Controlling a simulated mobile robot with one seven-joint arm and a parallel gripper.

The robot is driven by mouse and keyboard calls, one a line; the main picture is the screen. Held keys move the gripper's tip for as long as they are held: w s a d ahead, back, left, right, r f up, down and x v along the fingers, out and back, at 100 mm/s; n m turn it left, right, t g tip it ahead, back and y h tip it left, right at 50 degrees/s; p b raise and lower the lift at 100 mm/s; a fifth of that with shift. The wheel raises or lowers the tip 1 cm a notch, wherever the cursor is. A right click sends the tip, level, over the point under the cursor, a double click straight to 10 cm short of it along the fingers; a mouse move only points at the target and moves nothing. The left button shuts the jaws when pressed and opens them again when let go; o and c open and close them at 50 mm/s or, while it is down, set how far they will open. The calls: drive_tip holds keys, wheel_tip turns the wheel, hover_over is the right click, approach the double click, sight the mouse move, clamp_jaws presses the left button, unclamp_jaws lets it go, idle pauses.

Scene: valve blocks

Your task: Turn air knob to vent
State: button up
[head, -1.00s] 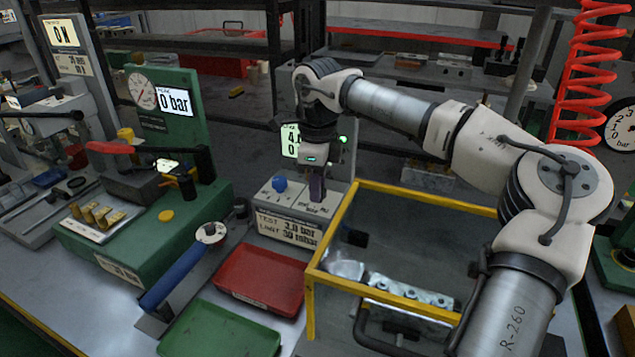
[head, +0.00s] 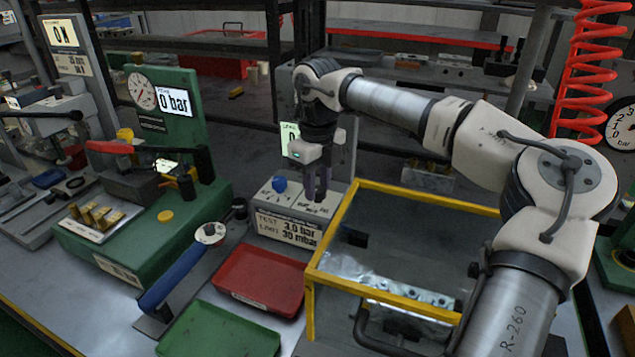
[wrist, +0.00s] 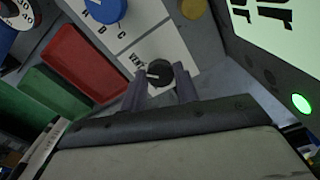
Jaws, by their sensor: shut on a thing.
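A small black knob (wrist: 159,73) with a white pointer line sits on the white top of the test block (head: 290,230). In the wrist view the pointer aims left, toward partly readable lettering. My gripper (wrist: 161,82) is shut on this knob, with one finger on each side. The block's display (head: 290,137) is partly covered by my wrist.
A yellow-framed clear box (head: 345,284) stands close on the right. A red tray (head: 260,280) and a green tray (head: 220,330) lie in front. A green press with a gauge (head: 142,91) and a blue-handled tool (head: 172,278) are at the left.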

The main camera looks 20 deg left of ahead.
sight(318, 189)
drive_tip(key=o, duration=1)
wheel_tip(318, 189, up, 14)
drive_tip(key=shift+f, duration=0.1)
idle(0.4)
